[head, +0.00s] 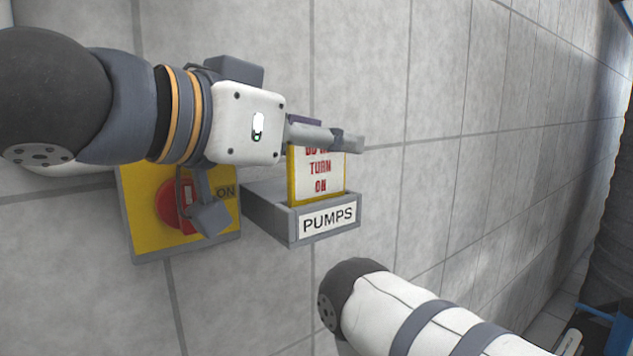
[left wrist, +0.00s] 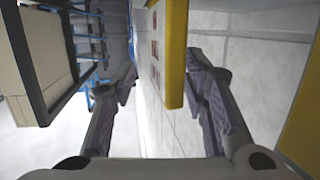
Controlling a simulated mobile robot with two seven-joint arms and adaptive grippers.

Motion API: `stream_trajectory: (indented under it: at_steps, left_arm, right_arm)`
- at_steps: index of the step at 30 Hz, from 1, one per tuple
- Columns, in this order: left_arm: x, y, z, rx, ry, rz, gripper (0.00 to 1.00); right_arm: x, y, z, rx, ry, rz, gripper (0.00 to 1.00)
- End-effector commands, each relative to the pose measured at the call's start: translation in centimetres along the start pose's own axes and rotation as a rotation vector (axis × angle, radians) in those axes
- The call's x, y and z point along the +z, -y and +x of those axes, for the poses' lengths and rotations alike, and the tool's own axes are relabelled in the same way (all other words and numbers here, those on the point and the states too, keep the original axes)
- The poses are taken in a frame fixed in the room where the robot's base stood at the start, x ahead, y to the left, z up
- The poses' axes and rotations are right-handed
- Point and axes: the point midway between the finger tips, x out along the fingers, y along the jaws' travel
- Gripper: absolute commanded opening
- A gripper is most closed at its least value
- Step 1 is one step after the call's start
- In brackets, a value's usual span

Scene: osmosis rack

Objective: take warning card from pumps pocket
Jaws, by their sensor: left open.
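The warning card (head: 318,180) is white with a yellow border and red lettering. It stands upright in the grey pocket (head: 262,212) labelled PUMPS on the wall, and its lower part is hidden inside. My left gripper (head: 350,142) is at the card's top edge, covering part of the lettering. In the left wrist view, the card (left wrist: 173,60) shows edge-on between the two open fingers (left wrist: 160,85). It looks closer to the right finger; I cannot tell whether they touch. My right gripper is not visible.
A yellow panel (head: 148,225) with a red switch (head: 172,207) marked ON is on the wall left of the pocket, partly behind my left gripper. My right arm crosses below the pocket. The tiled wall (head: 450,90) to the right is bare. Blue-framed equipment (left wrist: 95,50) shows in the left wrist view.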

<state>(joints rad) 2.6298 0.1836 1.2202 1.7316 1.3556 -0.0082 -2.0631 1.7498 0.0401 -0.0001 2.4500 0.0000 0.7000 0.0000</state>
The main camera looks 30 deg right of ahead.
Motion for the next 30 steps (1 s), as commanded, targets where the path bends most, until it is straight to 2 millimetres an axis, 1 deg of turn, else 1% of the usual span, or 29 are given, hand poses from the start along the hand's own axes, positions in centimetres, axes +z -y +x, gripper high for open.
stream_trajectory:
  at_steps: [3, 4, 5, 6, 9, 23, 26, 30]
  left_arm:
    - [-0.1, -0.1, -0.1, -0.001, -0.001, 0.003, 0.41]
    - [-0.1, -0.1, -0.1, -0.001, -0.001, 0.003, 0.36]
    - [-0.2, -0.1, -0.1, -0.001, -0.001, 0.003, 0.29]
    - [-0.1, -0.1, -0.1, -0.001, -0.001, 0.003, 0.2]
    - [-0.1, -0.1, -0.1, -0.001, -0.001, 0.003, 0.0]
    - [-0.3, -0.1, -0.1, -0.001, 0.001, 0.005, 0.0]
    - [-0.8, -0.3, -0.1, 0.0, 0.001, 0.006, 0.0]
    - [-2.4, -0.3, -0.5, -0.003, -0.002, 0.011, 0.0]
  right_arm:
    - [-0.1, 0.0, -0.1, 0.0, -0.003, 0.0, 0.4]
    - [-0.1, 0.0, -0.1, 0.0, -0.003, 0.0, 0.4]
    - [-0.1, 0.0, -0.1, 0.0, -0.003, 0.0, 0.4]
    - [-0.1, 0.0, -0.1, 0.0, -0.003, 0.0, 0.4]
    - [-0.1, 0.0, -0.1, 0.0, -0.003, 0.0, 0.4]
    - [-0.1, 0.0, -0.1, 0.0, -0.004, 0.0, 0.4]
    - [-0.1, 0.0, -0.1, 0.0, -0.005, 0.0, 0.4]
    - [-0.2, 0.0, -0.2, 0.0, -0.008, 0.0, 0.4]
